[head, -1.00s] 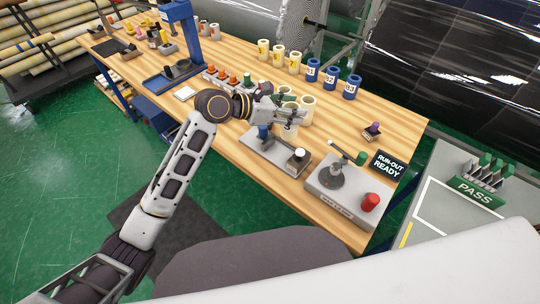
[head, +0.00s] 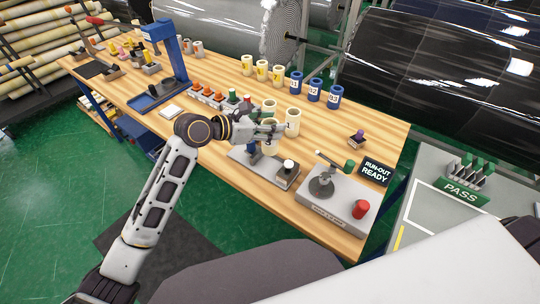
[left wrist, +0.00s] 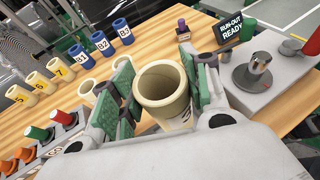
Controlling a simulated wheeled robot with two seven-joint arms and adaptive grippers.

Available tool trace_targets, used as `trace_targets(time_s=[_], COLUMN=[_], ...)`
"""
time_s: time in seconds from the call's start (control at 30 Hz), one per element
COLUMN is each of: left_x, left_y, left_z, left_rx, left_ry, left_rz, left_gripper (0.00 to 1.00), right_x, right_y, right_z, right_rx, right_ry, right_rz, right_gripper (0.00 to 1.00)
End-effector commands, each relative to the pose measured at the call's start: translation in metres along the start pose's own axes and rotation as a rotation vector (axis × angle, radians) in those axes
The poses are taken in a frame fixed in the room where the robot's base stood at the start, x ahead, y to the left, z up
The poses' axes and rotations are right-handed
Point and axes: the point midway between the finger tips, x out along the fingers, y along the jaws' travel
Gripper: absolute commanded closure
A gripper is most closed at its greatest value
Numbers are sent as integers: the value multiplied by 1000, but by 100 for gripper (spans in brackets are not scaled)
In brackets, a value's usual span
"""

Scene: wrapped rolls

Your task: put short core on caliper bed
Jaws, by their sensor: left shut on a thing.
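My left gripper (head: 274,130) is over the middle of the wooden bench. In the left wrist view its green-padded fingers (left wrist: 158,96) are shut on a cream hollow core (left wrist: 164,85), its open end facing the camera and some dark print low on its side. In the head view the fingers partly hide it. A grey bench device with a blue post and a white knob (head: 288,165) lies just in front of and below the gripper; I cannot tell for sure that it is the caliper bed. Other cream cores (head: 292,122) stand close by. My right gripper is not in view.
A grey run-out device (head: 338,200) with a red knob stands at the right front, beside a RUN-OUT READY sign (head: 375,172). Blue rolls (head: 314,89) and yellow-labelled rolls (head: 262,70) stand behind. A blue press (head: 168,50) and orange-topped pieces (head: 206,90) are at left.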

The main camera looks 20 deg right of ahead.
Motion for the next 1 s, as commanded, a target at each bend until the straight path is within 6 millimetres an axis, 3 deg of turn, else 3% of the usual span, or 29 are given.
trace_targets(time_s=[0.3, 0.77, 1.0], left_x=[14, 16, 25], left_y=[0, 0, -1], left_z=[-34, -39, -62], left_rx=[-1, -1, -3], left_ry=[1, 0, 1], left_rz=[-1, 0, -1], left_gripper=[93, 93, 93], right_x=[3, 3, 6], right_y=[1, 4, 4], right_z=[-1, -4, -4], right_rx=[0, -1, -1], right_ry=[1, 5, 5], right_rz=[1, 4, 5], right_gripper=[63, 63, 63])
